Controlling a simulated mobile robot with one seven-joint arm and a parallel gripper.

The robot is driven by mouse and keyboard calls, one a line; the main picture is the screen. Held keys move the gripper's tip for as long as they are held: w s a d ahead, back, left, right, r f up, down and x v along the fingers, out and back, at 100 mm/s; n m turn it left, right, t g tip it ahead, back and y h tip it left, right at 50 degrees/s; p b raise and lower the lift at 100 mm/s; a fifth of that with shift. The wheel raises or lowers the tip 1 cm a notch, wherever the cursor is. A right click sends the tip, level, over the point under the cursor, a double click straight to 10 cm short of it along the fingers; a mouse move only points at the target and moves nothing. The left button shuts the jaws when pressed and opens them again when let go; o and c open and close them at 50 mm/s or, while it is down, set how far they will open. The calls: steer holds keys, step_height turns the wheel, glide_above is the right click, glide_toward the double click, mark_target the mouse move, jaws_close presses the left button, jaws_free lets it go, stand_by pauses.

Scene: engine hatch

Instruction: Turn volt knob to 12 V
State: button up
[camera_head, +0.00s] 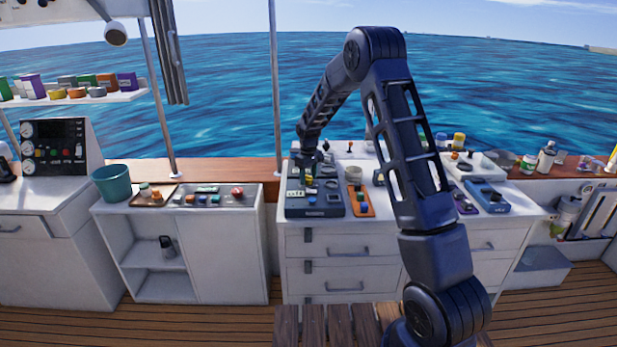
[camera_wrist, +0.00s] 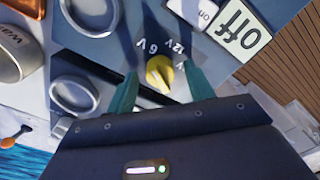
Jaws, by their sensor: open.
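The yellow volt knob (camera_wrist: 160,73) sits on a blue-grey panel in the wrist view. White labels "6 V" and "12 V" are printed just above it, with part of another "V" label to its right. I cannot tell which label the knob points at. My gripper (camera_wrist: 162,88) is open, with one green finger on each side of the knob. I cannot tell whether either finger touches it. In the head view my gripper (camera_head: 308,160) is over the far part of the panel box (camera_head: 315,212) on the white counter, and the knob is too small to make out.
In the wrist view, round grey-rimmed dials (camera_wrist: 74,94) lie left of the knob, and an "Off" plate (camera_wrist: 238,28) is at the upper right. In the head view, an orange device (camera_head: 361,202) stands close to the right of the panel box.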

steer(key=c, duration=1)
steer(key=shift+m, duration=0.4)
steer(key=m, duration=1)
steer(key=shift+m, duration=0.4)
steer(key=o, duration=1)
